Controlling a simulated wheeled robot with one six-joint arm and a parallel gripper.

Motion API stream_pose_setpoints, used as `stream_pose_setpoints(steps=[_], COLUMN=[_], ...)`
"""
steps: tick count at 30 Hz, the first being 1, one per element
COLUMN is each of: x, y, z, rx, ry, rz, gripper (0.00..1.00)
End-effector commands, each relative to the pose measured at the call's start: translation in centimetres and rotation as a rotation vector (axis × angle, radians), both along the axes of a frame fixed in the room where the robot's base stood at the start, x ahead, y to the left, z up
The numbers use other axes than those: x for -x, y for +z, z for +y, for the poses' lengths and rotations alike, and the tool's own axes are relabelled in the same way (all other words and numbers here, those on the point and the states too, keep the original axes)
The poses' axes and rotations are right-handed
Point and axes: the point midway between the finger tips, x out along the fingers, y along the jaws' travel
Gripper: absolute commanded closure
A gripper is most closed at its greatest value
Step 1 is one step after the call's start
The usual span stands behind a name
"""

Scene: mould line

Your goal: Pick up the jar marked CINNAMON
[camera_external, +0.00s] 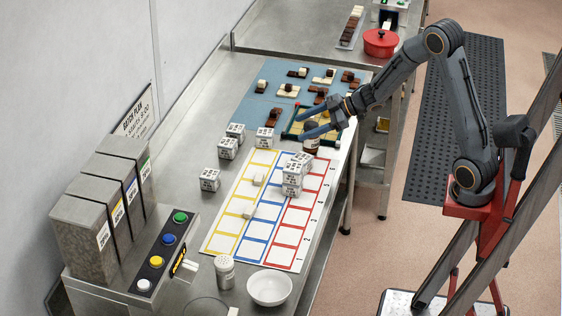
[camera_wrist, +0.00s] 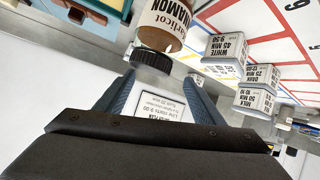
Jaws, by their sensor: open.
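The jar marked CINNAMON (camera_wrist: 160,22) has a brown body, a white label reading "...NAMON" and a dark ribbed lid. It shows at the top of the wrist view, cut off by the edge, just beyond my fingertips.
White printed cubes (camera_external: 293,177) are stacked on the grid sheet (camera_external: 262,225) close to the jar. A green-edged tray (camera_external: 296,128) lies beside my gripper. More cubes (camera_external: 228,147) stand to the left. A shaker (camera_external: 224,272) and white bowl (camera_external: 270,288) are at the front.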

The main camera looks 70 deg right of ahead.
Motion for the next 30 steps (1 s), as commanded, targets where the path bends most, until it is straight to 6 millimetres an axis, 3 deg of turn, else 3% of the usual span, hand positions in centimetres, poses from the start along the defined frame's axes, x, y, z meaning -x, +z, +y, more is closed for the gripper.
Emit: stream_pose_setpoints(steps=[5, 9, 19, 30], x=[0.8, 2.8, 7.3, 5.1], y=[-1.4, -1.9, -2.8, -2.4], z=[-2.7, -4.5, -7.1, -5.3], rx=[-0.113, -0.216, -0.397, -0.409], ry=[0.106, 0.191, 0.301, 0.309], rz=[-0.114, -0.206, -0.345, -0.354], gripper=[0.38, 0.38, 0.38, 0.38])
